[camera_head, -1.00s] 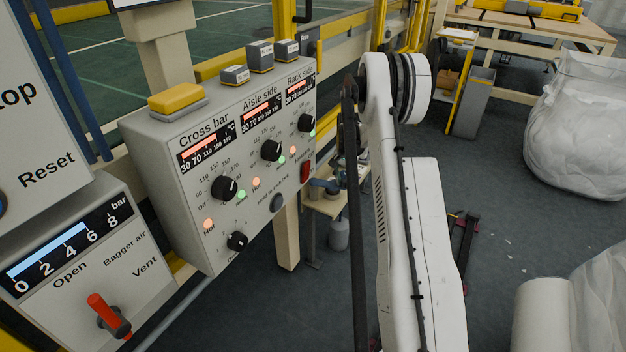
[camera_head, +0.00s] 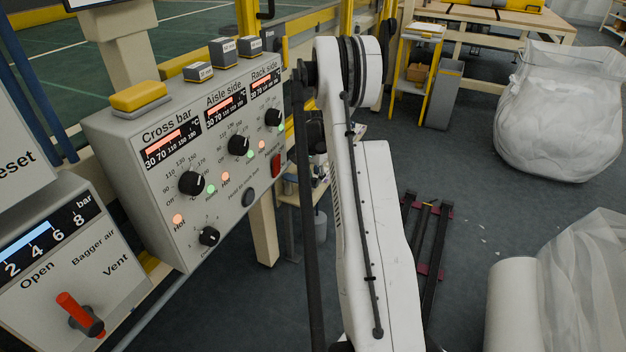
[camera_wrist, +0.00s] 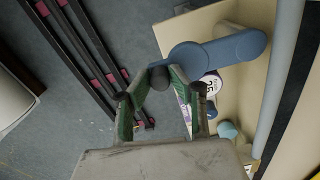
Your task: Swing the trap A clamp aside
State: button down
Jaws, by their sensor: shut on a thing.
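The blue clamp (camera_wrist: 222,51) shows in the wrist view as a rounded lever over a beige shelf. Its wide end is at the right and its narrow end reaches my fingertips. My gripper (camera_wrist: 166,76), with green-faced fingers, is shut at that narrow end, where a dark round knob (camera_wrist: 158,78) sits between the tips. The fingers hide part of the grip. No letter on the clamp is legible. In the head view the gripper and clamp are mostly hidden behind my white arm and the control panel.
The beige shelf (camera_wrist: 255,80) holds a white round item marked 25 (camera_wrist: 211,84) and a small blue piece (camera_wrist: 228,130). A grey tube (camera_wrist: 283,75) runs along the right. The control panel (camera_head: 150,215) stands left of my arm. Dark rails (camera_head: 433,250) lie on the floor right.

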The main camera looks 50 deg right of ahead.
jog(key=c, duration=1.6)
grip_release()
jog(key=shift+o, duration=0.2)
notch_tip(320, 180, up, 12)
